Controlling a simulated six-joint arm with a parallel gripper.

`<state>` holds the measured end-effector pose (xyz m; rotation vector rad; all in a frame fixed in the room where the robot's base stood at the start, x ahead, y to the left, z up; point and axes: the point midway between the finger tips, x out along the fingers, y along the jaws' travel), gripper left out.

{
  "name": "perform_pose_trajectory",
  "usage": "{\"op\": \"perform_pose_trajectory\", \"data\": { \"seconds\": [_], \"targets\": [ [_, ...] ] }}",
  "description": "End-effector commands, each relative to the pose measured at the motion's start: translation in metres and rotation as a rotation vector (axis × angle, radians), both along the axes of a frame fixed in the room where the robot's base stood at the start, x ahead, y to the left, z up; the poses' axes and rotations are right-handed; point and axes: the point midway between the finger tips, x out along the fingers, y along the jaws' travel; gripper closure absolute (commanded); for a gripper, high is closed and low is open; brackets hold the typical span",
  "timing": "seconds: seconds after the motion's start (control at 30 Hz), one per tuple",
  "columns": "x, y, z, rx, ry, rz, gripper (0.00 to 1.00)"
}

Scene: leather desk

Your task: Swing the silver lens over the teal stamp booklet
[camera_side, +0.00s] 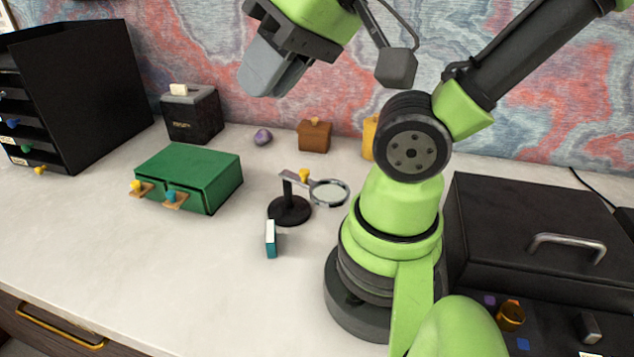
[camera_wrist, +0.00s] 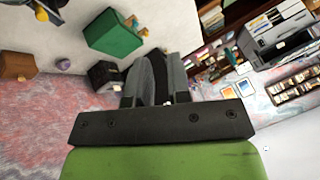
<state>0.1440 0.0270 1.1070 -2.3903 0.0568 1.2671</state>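The silver lens (camera_side: 329,193) is a round ring on an arm with a yellow knob (camera_side: 304,175), carried by a black round-based stand (camera_side: 290,211). The ring points right of the stand, toward my base. The teal stamp booklet (camera_side: 271,239) stands upright on the desk in front of the stand; the lens is not above it. My gripper (camera_side: 262,82) is high above the back of the desk, apart from both. Its grey fingers show in the wrist view (camera_wrist: 160,92), but their gap is unclear. The booklet is not visible in the wrist view.
A green drawer box (camera_side: 190,172) stands left of the lens stand. Behind are a black box (camera_side: 192,115), a purple lump (camera_side: 263,136) and a brown box (camera_side: 314,135). A black case (camera_side: 535,235) is at right. The desk front is clear.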

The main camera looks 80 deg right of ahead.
Motion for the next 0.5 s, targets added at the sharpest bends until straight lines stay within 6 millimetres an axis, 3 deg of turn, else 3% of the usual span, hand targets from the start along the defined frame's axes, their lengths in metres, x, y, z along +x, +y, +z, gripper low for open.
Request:
{"op": "perform_pose_trajectory", "data": {
  "seconds": [0.03,0.1,0.27,0.5],
  "targets": [
    [0.002,-0.002,0.0,-0.006,0.013,-0.005,0.7],
    [0.008,-0.007,-0.002,-0.019,0.056,-0.017,0.54],
    [0.03,-0.033,-0.012,-0.069,0.242,-0.062,0.54],
    [0.059,-0.096,-0.047,-0.071,0.595,-0.119,0.54]
  ]
}}
